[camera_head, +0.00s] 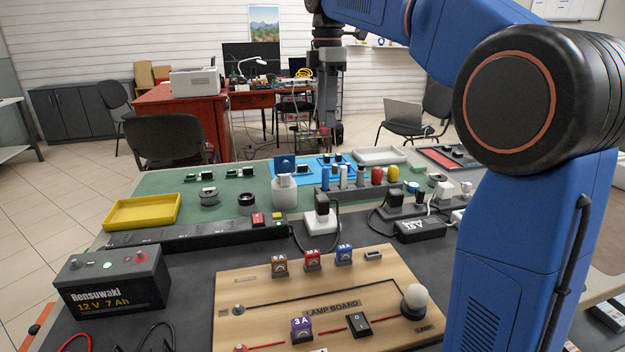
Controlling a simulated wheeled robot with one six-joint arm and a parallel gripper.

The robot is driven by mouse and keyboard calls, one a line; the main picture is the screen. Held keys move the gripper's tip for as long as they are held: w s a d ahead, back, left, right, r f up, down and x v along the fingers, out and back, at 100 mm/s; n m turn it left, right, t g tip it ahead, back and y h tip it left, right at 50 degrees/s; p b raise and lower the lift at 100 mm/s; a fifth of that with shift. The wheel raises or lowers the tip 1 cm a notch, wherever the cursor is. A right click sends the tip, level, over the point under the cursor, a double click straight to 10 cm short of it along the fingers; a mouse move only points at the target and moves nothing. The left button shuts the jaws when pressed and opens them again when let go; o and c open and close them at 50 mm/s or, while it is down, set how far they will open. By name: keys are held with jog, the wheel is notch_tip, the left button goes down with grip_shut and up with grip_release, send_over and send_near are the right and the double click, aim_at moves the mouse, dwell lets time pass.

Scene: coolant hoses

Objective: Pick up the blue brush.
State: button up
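I cannot make out a blue brush with certainty. A blue piece (285,163) shows behind or on top of a white bottle (284,192) on the green mat; I cannot tell what it is. Slim blue and white items (343,175) stand upright in a dark rack (350,193) to its right. My gripper (328,134) hangs downward at the upper middle of the view, above the back of the table. Its fingertips are small and dark against the background, so its opening is unclear. I see nothing clearly held.
A yellow tray (142,212), a battery (112,280) and a wooden lamp board (320,300) occupy the table. A long power strip (190,235) and a black adapter (420,230) with cables lie between them. My blue arm covers the right side.

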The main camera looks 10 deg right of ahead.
aim_at(326, 167)
notch_tip(326, 167, down, 17)
jog(key=shift+f, duration=0.15)
grip_shut()
dwell(0.7)
